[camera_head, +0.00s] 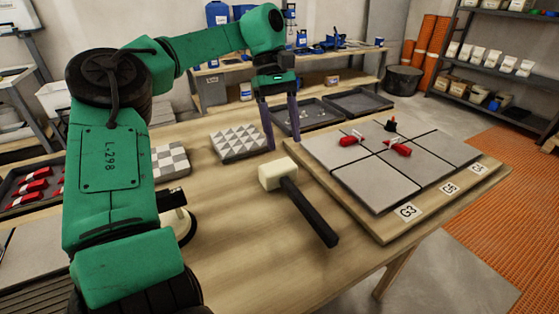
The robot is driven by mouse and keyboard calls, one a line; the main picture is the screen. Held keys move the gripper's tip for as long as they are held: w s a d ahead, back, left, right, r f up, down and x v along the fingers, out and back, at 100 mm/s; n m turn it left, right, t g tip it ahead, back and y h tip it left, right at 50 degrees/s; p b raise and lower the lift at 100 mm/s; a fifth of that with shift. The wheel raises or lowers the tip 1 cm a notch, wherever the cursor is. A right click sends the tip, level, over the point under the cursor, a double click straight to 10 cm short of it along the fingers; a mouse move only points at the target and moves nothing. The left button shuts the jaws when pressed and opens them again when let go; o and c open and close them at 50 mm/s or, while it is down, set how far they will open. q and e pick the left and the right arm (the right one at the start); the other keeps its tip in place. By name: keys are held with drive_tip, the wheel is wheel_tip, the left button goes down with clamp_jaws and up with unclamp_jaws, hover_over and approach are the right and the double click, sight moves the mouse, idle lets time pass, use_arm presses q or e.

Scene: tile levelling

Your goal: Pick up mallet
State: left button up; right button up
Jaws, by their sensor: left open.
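The mallet lies on the wooden table, with a cream head (277,173) and a black handle (311,212) that points toward the lower right. My left gripper (268,136) hangs above the table just behind the mallet head, fingers pointing down. It is open and empty, with its purple fingers apart, and does not touch the mallet. My right gripper is not in view.
Right of the mallet is a board with grey tiles (352,181), red levelling pieces (398,149) and labels such as G3 (407,212). Patterned tile samples (239,143) and black trays (360,102) lie behind. A tray of red pieces (33,186) is at left. Table space in front of the mallet is clear.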

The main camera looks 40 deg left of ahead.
sight(293, 188)
use_arm(q)
drive_tip(key=b+x, duration=0.2)
drive_tip(key=x, duration=1.1)
drive_tip(key=shift+s, duration=0.1)
drive_tip(key=shift+r, duration=0.15)
clamp_jaws()
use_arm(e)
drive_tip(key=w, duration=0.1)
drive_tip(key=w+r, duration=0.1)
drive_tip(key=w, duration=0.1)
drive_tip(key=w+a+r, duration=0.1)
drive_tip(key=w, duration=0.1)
